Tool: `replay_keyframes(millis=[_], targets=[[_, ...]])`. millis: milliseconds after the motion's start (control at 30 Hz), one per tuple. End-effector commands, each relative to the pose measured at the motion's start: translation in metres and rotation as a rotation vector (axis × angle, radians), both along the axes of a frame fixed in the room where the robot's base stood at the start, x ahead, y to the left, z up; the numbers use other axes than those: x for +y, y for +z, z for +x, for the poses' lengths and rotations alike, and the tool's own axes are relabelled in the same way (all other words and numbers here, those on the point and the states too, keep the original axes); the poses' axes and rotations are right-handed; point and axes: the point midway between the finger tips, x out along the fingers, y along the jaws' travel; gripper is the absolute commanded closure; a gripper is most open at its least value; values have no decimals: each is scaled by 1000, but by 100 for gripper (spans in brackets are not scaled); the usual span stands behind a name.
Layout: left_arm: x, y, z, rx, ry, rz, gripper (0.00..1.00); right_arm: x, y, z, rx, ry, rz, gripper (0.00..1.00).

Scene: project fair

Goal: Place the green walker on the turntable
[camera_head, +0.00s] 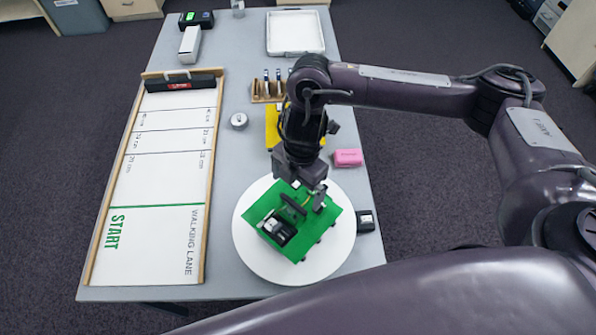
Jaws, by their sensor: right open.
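The green walker (313,240) is a flat green plate with dark parts on top and small dark feet at its edge. It rests on the white round turntable (258,262) at the table's front right, turned at an angle. My right gripper (307,202) is just above the walker's far part, pointing down. Its jaws are open, beside a dark upright part on the plate. Whether a finger touches the walker is hard to tell. My left gripper is not in view.
The walking lane board (160,185) fills the table's left side. A pink block (348,158) and a small dark box (366,221) lie to the right. A yellow item (272,125) and a tool rack (262,92) stand behind my gripper. A white tray (295,33) is at the back.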

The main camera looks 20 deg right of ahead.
Motion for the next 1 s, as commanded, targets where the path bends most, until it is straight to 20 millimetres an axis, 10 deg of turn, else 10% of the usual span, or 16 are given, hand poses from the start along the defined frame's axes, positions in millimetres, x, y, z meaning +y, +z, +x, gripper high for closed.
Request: replay_keyframes(millis=[300,1000], targets=[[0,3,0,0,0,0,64,-4,35,2,-1,0,0,2],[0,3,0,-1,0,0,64,-4,37,2,1,-1,-1,2]])
